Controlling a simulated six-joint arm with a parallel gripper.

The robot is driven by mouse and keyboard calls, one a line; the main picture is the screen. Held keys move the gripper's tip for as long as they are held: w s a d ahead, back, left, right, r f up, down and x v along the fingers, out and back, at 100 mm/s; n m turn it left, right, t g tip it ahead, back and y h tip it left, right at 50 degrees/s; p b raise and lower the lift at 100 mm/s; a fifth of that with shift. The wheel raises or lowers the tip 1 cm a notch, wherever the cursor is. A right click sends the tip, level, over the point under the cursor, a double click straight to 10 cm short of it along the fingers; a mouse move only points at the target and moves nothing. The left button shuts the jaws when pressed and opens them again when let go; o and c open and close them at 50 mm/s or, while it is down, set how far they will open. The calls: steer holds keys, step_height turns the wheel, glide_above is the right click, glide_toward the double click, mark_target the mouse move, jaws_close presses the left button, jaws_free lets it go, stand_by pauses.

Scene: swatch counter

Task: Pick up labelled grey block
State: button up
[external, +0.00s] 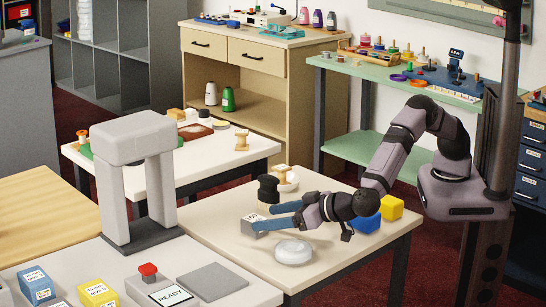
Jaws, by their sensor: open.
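The grey block (249,230) with dark lettering on a light label sits on the pale table near its left edge. My gripper (265,217) reaches in from the right, low over the table, with its two blue fingers pointing left at the block. The fingers are spread apart, and their tips are at or beside the block, covering part of it. I cannot tell from this view whether they touch it or straddle it.
A white rounded object (293,251) lies in front. Blue (367,222) and yellow (391,207) blocks sit right, near my arm. A grey arch (136,185) stands left.

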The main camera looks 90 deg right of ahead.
mark_target(257, 219)
steer(key=shift+w+f, duration=0.1)
steer(key=shift+w, duration=0.1)
steer(key=shift+p+x, duration=0.3)
steer(key=shift+x, duration=2.2)
steer(key=shift+s+d, duration=0.1)
steer(key=shift+d, duration=0.05)
steer(key=c, duration=1.7)
